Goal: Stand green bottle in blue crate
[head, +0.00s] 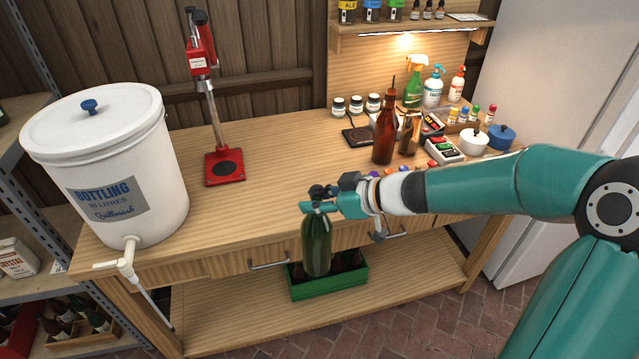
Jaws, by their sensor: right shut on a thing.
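The green bottle (316,245) hangs upright from my right gripper (317,199), which is shut on its neck. The bottle is in front of the bench's front edge, and its base appears over a green crate (330,291) on the low shelf. I cannot tell the height gap between the bottle and that crate. No blue crate shows in the head view. My left gripper is not in view.
The green crate holds dark bottles, partly hidden. On the bench stand a white bottling bucket (108,165) with a tap, a red capper (224,167) and a brown bottle (384,135). Drawer handles (268,264) stick out. The low shelf (225,318) is bare left of the crate.

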